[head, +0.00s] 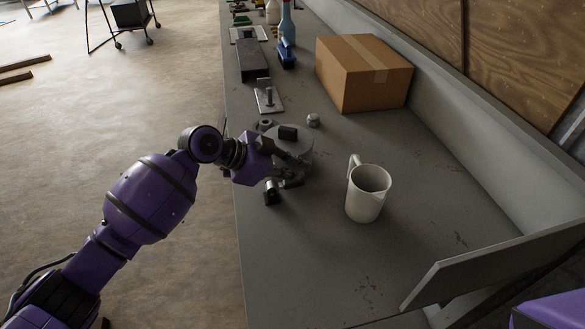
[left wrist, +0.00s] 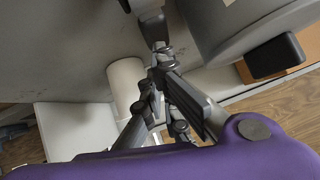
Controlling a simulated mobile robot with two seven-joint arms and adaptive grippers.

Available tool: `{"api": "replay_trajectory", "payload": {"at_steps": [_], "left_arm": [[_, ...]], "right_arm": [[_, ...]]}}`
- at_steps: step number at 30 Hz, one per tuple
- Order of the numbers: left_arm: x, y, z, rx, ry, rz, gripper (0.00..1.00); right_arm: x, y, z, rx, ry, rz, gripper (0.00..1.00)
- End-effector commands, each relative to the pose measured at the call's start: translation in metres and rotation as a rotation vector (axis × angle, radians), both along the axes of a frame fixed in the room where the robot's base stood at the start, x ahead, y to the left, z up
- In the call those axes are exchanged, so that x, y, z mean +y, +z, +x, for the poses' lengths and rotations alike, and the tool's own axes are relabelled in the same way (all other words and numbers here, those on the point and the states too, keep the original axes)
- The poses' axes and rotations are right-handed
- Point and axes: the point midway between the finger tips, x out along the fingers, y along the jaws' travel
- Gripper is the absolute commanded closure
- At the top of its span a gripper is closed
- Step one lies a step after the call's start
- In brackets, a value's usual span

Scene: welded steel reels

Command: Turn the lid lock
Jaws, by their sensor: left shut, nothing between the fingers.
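A round grey metal vessel (head: 296,142) stands on the bench with a black block-shaped knob (head: 288,132) on top. In the left wrist view the vessel's grey body (left wrist: 235,30) fills the top, with a black grip (left wrist: 275,55) at right. A short grey piece (left wrist: 152,25) juts down beside the vessel; I cannot tell whether it is the lid lock. My left gripper (head: 294,182) is at the near side of the vessel. Its fingers (left wrist: 162,58) are shut and empty, close to the grey piece; contact is unclear. My right gripper is out of view.
A white mug (head: 367,193) stands right of the vessel. A small grey knob-like part (head: 313,120), a metal plate with a post (head: 268,97) and a cardboard box (head: 364,72) lie behind. The near bench top is mostly clear. A raised panel (head: 490,262) borders the front right.

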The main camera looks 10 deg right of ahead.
Motion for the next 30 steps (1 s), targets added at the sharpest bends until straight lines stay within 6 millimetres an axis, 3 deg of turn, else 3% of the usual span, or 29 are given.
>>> {"api": "replay_trajectory", "payload": {"at_steps": [5, 11, 21, 26, 30], "left_arm": [[-0.001, -0.002, 0.000, 0.001, 0.000, 0.000, 1.00], [-0.008, -0.021, 0.000, 0.006, -0.001, 0.000, 1.00], [-0.006, -0.020, -0.001, 0.007, -0.001, 0.006, 1.00], [0.009, -0.009, -0.002, 0.005, 0.001, 0.006, 1.00], [0.031, 0.012, -0.005, -0.001, 0.002, 0.004, 1.00]], "right_arm": [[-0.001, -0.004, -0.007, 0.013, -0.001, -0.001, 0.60], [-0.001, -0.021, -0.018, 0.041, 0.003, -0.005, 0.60], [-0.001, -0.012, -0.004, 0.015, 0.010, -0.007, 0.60], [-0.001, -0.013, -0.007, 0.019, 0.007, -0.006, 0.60], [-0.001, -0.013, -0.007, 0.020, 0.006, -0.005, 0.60]]}}
